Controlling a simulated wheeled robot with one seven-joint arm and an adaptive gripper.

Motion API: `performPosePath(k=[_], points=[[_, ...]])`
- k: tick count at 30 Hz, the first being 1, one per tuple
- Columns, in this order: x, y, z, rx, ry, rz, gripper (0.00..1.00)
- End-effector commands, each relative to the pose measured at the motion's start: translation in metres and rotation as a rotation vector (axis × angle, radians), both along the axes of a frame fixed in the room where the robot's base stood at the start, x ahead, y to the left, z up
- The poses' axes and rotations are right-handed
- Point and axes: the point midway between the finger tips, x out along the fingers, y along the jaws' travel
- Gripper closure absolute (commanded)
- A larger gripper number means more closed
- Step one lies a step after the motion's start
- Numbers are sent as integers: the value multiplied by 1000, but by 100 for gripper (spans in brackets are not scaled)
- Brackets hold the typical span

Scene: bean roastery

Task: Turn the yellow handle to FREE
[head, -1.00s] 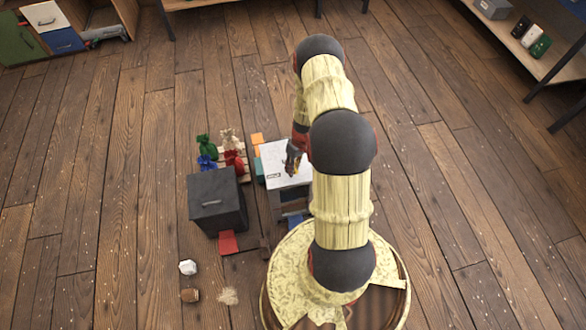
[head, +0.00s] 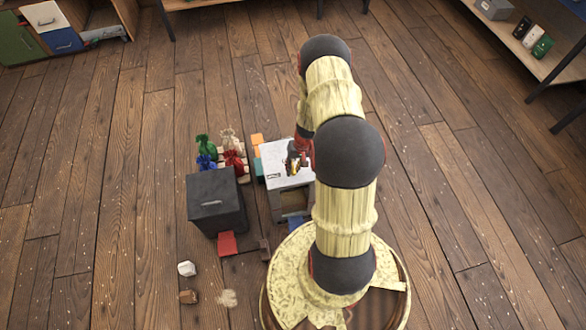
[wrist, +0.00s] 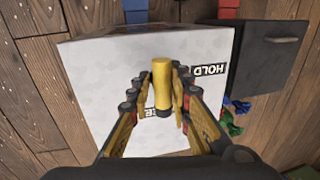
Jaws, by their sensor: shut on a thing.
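The yellow handle (wrist: 162,85) stands out from the white top (wrist: 100,75) of a box, and in the wrist view it lies upright in the picture with a dark end at the bottom. My gripper (wrist: 160,100) is shut on it, one finger on each side. The HOLD label (wrist: 209,70) is right of the handle. A second label (wrist: 150,112), mostly covered, shows beside the handle's lower end; its full word cannot be read. In the head view my gripper (head: 293,166) is over the white top (head: 278,152), and the handle is mostly hidden there.
A dark grey box (head: 215,205) with a handle stands close left of the white-topped box. Several coloured sacks (head: 206,150) stand behind it. A red block (head: 227,243) and small white (head: 187,268) and brown (head: 188,296) things lie in front. Open floor lies farther left.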

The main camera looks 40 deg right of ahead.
Motion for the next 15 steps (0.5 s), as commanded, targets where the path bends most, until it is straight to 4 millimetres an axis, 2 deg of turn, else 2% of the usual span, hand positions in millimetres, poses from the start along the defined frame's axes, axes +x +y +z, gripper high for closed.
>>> performPosePath(k=[8, 9, 15], points=[[1, -2, 1, -2, -2, -3, 100], [1, -2, 1, -2, -2, -3, 79], [0, -1, 0, -1, -1, -1, 68]])
